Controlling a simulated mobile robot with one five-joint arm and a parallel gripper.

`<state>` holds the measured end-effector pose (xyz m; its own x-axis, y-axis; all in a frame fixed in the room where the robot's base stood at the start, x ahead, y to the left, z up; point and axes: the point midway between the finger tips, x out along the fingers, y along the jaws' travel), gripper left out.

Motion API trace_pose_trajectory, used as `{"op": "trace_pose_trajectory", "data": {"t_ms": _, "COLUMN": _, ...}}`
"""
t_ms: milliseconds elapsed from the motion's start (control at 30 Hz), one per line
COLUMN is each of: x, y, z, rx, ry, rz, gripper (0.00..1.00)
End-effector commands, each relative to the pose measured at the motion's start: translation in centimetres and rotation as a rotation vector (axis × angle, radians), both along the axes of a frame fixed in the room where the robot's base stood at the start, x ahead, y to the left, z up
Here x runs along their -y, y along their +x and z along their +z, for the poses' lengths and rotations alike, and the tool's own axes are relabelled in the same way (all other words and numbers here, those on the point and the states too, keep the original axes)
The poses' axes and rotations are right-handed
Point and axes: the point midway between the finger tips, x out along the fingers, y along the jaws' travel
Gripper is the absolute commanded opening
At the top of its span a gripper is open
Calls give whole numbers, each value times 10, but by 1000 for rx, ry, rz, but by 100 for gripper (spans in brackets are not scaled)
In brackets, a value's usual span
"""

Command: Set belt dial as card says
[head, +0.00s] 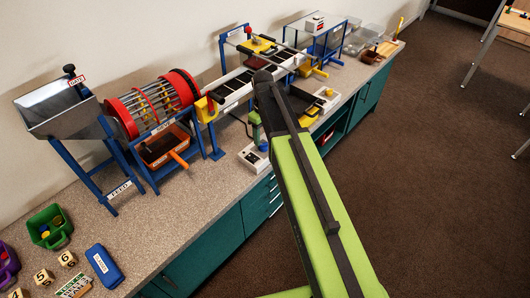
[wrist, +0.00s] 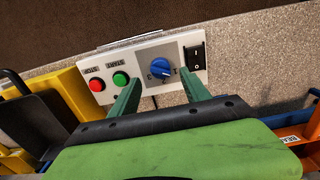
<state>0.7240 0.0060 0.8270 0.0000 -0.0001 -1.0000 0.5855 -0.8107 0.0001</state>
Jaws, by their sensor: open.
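The belt dial (wrist: 160,66) is a blue knob on a white control panel (wrist: 108,72), with the numbers 1, 2 and 3 printed around it. I cannot tell surely which number its pointer meets. My gripper (wrist: 162,82) is open, with its two green fingers on either side below the dial in the wrist view. No contact with the knob shows. The panel's white end (head: 253,158) shows in the head view beside my arm, which hides much of it. A small printed card (head: 74,285) lies at the lower left of the bench; its words are too small to read.
On the panel are a red stop button (wrist: 97,85), a green start button (wrist: 120,79) and a black switch (wrist: 195,57). The drum (head: 150,103) and hopper (head: 55,105) stand left along the bench (head: 150,235). Numbered blocks (head: 43,277) and a green bin (head: 48,226) stand near the card.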

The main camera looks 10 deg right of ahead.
Motion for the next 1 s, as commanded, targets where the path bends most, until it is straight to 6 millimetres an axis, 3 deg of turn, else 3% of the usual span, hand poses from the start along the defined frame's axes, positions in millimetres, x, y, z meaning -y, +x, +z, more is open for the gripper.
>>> {"op": "trace_pose_trajectory", "data": {"t_ms": 33, "x": 0, "y": 0, "z": -22, "rx": 0, "ry": 0, "rz": 0, "gripper": 55}}
{"op": "trace_pose_trajectory", "data": {"t_ms": 200, "x": 0, "y": 0, "z": -46, "rx": 0, "ry": 0, "rz": 0, "gripper": 55}}
{"op": "trace_pose_trajectory", "data": {"t_ms": 533, "x": -1, "y": 0, "z": -47, "rx": 0, "ry": 0, "rz": 1, "gripper": 55}}
{"op": "trace_pose_trajectory", "data": {"t_ms": 933, "x": -1, "y": 0, "z": -47, "rx": 1, "ry": -1, "rz": 1, "gripper": 4}}
{"op": "trace_pose_trajectory", "data": {"t_ms": 1000, "x": -1, "y": 0, "z": -47, "rx": 1, "ry": -1, "rz": 2, "gripper": 0}}
